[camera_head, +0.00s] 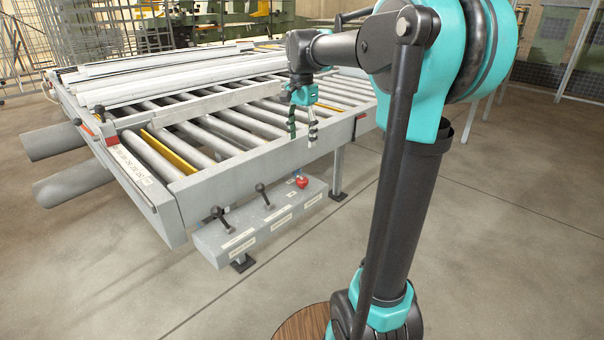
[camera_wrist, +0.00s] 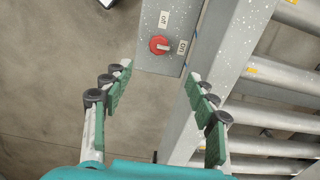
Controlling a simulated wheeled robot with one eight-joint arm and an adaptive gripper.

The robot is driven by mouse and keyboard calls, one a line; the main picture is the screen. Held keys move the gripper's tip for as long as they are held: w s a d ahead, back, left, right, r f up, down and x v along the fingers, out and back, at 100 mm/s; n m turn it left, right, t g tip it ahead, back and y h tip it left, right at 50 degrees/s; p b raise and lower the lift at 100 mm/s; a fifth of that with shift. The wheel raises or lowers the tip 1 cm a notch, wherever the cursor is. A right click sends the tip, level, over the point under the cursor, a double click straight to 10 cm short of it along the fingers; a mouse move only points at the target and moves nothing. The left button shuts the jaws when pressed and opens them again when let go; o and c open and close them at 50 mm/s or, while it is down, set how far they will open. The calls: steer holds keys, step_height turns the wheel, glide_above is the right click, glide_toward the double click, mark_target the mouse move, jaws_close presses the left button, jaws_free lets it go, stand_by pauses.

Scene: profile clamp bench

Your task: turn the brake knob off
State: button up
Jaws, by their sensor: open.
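The brake knob (camera_head: 302,182) is a small red knob on the right end of the grey control box (camera_head: 235,250), below the roller table's front rail. In the wrist view the knob (camera_wrist: 158,45) has a pale bar that appears to point right, towards the "on" label (camera_wrist: 183,47). The "off" label (camera_wrist: 165,19) is above it. My gripper (camera_head: 302,136) hangs above the knob, apart from it, fingers pointing down. In the wrist view my gripper (camera_wrist: 160,72) is open and empty, with the knob just beyond and between the fingertips.
Two black levers (camera_head: 219,216) and (camera_head: 263,192) stand on the box to the left of the knob. The roller table's front rail (camera_head: 250,160) runs close behind the box and beside my right finger in the wrist view. The floor in front is clear.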

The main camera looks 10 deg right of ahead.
mark_target(302, 182)
step_height(302, 182, down, 14)
steer(key=shift+r, duration=0.15)
stand_by(0.4)
steer(key=c, duration=1.2)
steer(key=shift+o, duration=0.2)
